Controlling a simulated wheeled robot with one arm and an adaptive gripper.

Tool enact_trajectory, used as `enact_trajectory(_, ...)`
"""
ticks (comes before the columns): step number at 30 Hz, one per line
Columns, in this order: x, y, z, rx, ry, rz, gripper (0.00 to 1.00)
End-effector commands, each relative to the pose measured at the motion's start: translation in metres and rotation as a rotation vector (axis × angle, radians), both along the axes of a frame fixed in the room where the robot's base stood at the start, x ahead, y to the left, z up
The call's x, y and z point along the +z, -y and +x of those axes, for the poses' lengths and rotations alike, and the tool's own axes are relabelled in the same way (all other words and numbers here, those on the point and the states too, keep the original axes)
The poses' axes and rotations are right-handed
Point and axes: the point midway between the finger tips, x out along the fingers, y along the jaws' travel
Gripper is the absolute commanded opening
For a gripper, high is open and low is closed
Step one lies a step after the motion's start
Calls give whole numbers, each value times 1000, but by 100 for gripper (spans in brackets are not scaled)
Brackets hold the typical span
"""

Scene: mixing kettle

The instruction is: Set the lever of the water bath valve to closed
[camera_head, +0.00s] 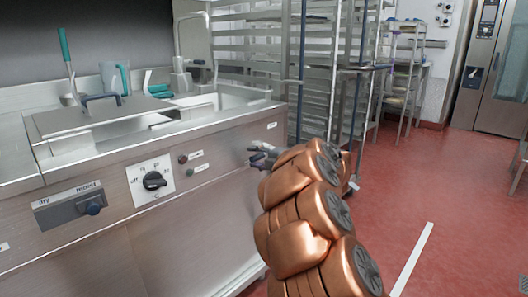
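My copper-coloured arm reaches up from the bottom right to the right end of the steel front panel. At its far end, small grey parts that look like my gripper (262,154) are close to the panel, below a small white label. The arm hides part of it, and I cannot tell whether the fingers are open or shut. I cannot clearly tell a valve lever apart from the grey parts there, nor its position or any contact.
A black rotary dial (154,181) and two small round buttons (186,164) sit on the panel. A blue-handled lid (98,117) and a sink basin (215,105) are on top. A wheeled rack (328,75) stands behind. The red floor at right is mostly clear.

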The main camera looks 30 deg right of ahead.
Motion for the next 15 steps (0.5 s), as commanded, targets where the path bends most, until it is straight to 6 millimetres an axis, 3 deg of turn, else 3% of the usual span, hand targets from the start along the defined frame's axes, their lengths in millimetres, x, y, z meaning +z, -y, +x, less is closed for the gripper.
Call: enact_trajectory(15, 4, 2, -9, 2, 0, 1, 49)
